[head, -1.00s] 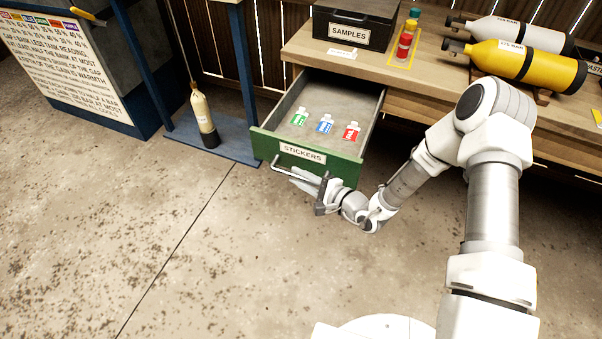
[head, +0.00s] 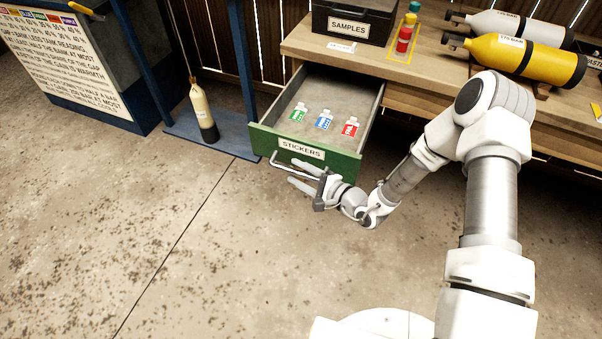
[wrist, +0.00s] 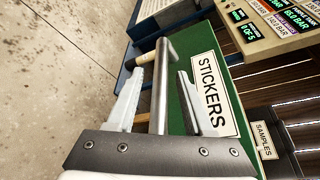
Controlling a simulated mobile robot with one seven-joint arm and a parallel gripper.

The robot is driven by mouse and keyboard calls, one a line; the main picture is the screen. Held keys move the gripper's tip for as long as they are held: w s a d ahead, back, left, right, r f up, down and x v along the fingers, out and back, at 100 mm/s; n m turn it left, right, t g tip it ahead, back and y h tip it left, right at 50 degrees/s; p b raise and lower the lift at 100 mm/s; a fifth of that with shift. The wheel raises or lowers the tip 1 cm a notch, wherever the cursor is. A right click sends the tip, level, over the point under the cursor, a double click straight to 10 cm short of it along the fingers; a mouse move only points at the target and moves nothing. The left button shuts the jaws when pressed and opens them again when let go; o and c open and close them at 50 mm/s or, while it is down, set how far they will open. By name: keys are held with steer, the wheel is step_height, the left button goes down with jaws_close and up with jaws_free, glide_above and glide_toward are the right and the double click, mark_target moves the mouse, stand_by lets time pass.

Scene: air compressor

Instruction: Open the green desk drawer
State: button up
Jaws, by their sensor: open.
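The green drawer (head: 334,161) labelled STICKERS stands pulled out from the wooden desk, its inside showing. Green, blue and red sticker tags lie in it. Its metal bar handle (head: 283,164) runs along the front; in the wrist view the handle (wrist: 161,80) passes between the two fingers. My gripper (head: 302,179) is open at the drawer front, with one finger on each side of the bar. In the wrist view, my gripper (wrist: 165,95) shows gaps between the bar and both fingers. The drawer front (wrist: 205,75) is close behind the right finger.
On the desk (head: 430,75) are a black SAMPLES box (head: 350,22), small coloured pots (head: 405,36), and yellow (head: 525,60) and white (head: 510,28) cylinders. A cream bottle (head: 203,112) stands on a blue base left of the drawer. The floor in front is clear.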

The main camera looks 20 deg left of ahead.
steer(key=p+v, duration=0.2)
steer(key=v, duration=1.5)
steer(key=shift+s, duration=0.2)
steer(key=shift+d+r, duration=0.15)
steer(key=s+r+n+g+h, duration=0.1)
steer(key=s+r+n+g, duration=0.2)
steer(key=r, duration=0.3)
steer(key=s+d+r+n+g+h, duration=0.1)
steer(key=s+r+n+g+h, duration=0.1)
steer(key=r+n, duration=0.3)
steer(key=s+r+n+g+h, duration=0.1)
steer(key=s+r+n+g, duration=0.15)
steer(key=r, duration=0.45)
steer(key=s+d+r+t+h, duration=0.3)
steer(key=d+r+t+h, duration=0.15)
steer(key=d+r, duration=0.25)
steer(key=s+d+r+t+h, duration=0.2)
steer(key=d+r+t+h, duration=0.1)
steer(key=d+r+h, duration=0.4)
step_height(320, 180, up, 13)
steer(key=y+p, duration=0.1)
steer(key=p, duration=1.1)
steer(key=shift+d+p, duration=0.3)
steer(key=shift+d, duration=0.1)
